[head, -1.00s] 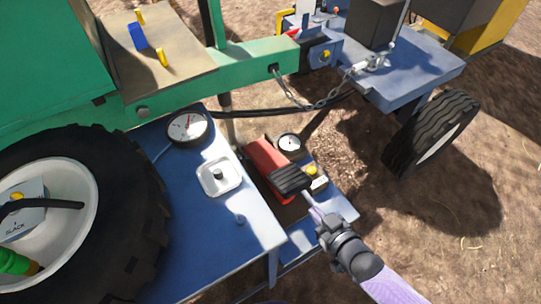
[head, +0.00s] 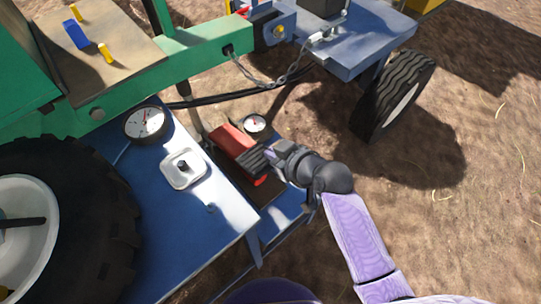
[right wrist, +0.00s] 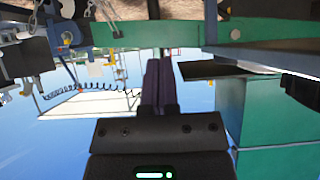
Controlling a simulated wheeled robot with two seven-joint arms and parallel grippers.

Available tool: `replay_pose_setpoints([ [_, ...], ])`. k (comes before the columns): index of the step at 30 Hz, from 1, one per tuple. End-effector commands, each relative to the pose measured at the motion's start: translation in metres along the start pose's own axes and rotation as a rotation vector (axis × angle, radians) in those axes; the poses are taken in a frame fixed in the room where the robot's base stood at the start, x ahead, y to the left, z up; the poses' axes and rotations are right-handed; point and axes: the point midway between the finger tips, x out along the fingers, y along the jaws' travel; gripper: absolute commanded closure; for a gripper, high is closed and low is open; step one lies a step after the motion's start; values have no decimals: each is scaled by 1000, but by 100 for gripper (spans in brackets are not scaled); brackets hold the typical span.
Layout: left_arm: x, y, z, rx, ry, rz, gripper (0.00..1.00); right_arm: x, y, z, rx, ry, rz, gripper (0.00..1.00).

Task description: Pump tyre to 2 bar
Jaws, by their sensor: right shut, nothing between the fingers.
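The large black tyre (head: 83,195) with a white rim (head: 30,240) stands at the left of the head view, cut off by the edge. A red pump body (head: 232,141) with a black ribbed pedal (head: 254,163) lies right of the blue deck. A small round gauge (head: 255,123) sits beside it. A larger gauge (head: 145,123) stands on the deck. My right gripper (head: 269,153) is shut and empty at the pedal's right end; I cannot tell whether it touches. Its closed fingers (right wrist: 159,84) show in the right wrist view. My left gripper is out of view.
The blue deck (head: 195,235) carries a white square fixture (head: 183,169) with a dark knob. A green beam (head: 190,58), a chain (head: 265,78) and a black hose (head: 240,97) cross behind the pump. A smaller wheel (head: 393,97) stands right. Bare ground lies beyond it.

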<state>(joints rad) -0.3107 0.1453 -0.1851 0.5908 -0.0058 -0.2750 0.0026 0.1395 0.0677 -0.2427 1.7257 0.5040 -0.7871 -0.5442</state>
Motion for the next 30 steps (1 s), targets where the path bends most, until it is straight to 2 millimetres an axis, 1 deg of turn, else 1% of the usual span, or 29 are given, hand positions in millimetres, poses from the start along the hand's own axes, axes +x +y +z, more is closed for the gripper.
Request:
replay_pose_setpoints([
  [1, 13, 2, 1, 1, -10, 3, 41, 16, -1, 7, 5, -2, -3, 100],
  [3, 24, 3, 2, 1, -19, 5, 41, 32, -1, 8, 6, -3, -3, 100],
  [9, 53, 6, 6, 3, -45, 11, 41, 77, 0, 9, 6, -3, -3, 100],
  [11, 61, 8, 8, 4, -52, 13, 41, 88, -1, 8, 5, -3, -4, 100],
  [12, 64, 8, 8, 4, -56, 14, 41, 88, -1, 19, 6, -7, -3, 100],
  [13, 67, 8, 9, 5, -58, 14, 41, 88, -1, 23, 6, -7, -2, 100],
  [15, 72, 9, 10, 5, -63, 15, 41, 90, 0, 32, 5, -6, -1, 100],
  [18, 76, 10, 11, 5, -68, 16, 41, 90, 0, 39, 4, -4, -1, 100],
  [30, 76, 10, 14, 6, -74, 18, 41, 89, 0, 41, 1, 0, 0, 100],
])
